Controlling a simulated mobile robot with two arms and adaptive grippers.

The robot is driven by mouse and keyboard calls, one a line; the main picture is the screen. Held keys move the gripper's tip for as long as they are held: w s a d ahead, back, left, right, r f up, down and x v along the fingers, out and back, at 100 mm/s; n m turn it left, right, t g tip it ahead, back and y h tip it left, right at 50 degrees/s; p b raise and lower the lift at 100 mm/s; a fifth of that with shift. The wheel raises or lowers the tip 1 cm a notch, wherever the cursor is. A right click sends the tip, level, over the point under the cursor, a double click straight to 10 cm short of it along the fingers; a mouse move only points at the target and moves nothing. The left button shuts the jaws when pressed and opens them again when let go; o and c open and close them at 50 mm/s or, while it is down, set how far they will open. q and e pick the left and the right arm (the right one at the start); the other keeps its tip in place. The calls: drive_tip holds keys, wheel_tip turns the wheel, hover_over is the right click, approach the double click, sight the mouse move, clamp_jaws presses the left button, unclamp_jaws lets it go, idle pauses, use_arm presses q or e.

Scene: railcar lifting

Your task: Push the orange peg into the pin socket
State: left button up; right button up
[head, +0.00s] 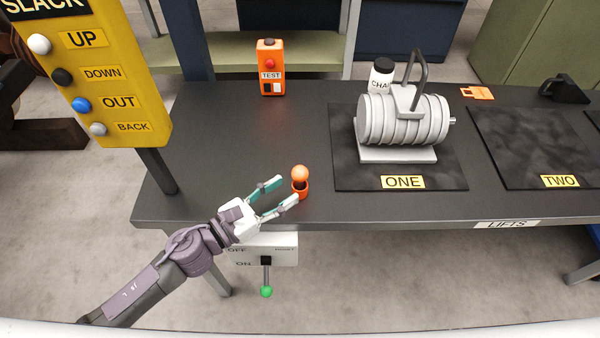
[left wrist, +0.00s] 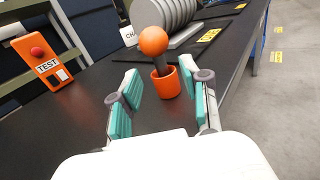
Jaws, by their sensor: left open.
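The orange peg (head: 300,172) has a round orange ball on top and a grey shaft below it. It stands in an orange cup-shaped pin socket (head: 301,192) near the front edge of the table, left of the mat marked ONE. In the left wrist view the peg's ball (left wrist: 153,41) and grey shaft show above the socket (left wrist: 166,84), slightly tilted. My left gripper (head: 280,194) is open and points at the socket from the left. In the left wrist view its teal pads (left wrist: 163,108) are apart, with the peg and socket ahead between them. My right gripper is not seen.
A grey ribbed drum with a handle (head: 402,122) stands on the mat marked ONE (head: 345,175). An orange TEST box (head: 270,68) stands behind. A yellow control panel (head: 95,75) rises at left. An OFF/ON lever box (head: 262,250) hangs below the table edge.

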sight(297, 182)
use_arm(q)
drive_tip(key=p+x, duration=0.1)
drive_tip(key=x, duration=0.4)
drive_tip(key=shift+w+d, duration=0.1)
drive_tip(key=shift+d, duration=0.05)
clamp_jaws()
